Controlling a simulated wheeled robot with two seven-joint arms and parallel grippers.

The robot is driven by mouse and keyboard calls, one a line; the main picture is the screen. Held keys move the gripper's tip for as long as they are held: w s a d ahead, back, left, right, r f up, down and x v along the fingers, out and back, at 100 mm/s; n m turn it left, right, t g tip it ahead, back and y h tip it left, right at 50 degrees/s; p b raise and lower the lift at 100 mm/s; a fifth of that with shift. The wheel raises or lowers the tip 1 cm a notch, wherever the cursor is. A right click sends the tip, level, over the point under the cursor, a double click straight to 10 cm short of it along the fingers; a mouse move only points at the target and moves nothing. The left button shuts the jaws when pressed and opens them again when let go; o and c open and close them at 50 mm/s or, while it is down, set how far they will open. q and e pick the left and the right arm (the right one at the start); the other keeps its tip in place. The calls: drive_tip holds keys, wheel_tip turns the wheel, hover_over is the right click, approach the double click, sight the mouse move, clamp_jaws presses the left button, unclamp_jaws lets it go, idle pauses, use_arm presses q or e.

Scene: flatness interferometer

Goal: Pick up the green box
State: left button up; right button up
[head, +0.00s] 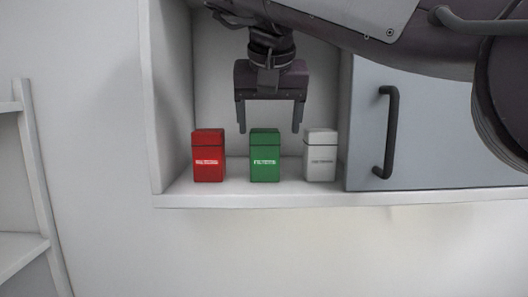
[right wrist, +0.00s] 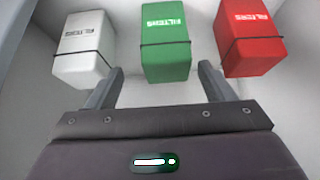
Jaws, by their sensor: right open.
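The green box (head: 265,158) stands upright on the shelf in an open cubby, between the red box (head: 208,158) and the white box (head: 320,158). The white box (right wrist: 84,48) is at left there and the red box (right wrist: 249,40) at right. My left gripper is not in view.
The cubby's left wall (head: 165,100) rises beside the red box. A grey cabinet door (head: 440,140) with a dark handle (head: 387,132) is right of the white box. The gaps between boxes are narrow. The shelf's front edge (head: 330,197) is clear.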

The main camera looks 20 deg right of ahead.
sight(268, 131)
drive_tip(key=shift+x, duration=1.1)
drive_tip(key=shift+a+f, duration=0.1)
drive_tip(key=shift+f, duration=0.4)
drive_tip(key=x, duration=0.3)
drive_tip(key=shift+w+a+f, duration=0.2)
drive_tip(key=shift+w, duration=0.2)
drive_tip(key=shift+w+f, duration=0.25)
drive_tip(key=shift+d, duration=0.1)
drive_tip(key=shift+s, duration=0.15)
drive_tip(key=shift+c, duration=1.4)
drive_tip(key=c, duration=0.8)
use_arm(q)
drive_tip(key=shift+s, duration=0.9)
use_arm(e)
drive_tip(key=shift+c, duration=0.2)
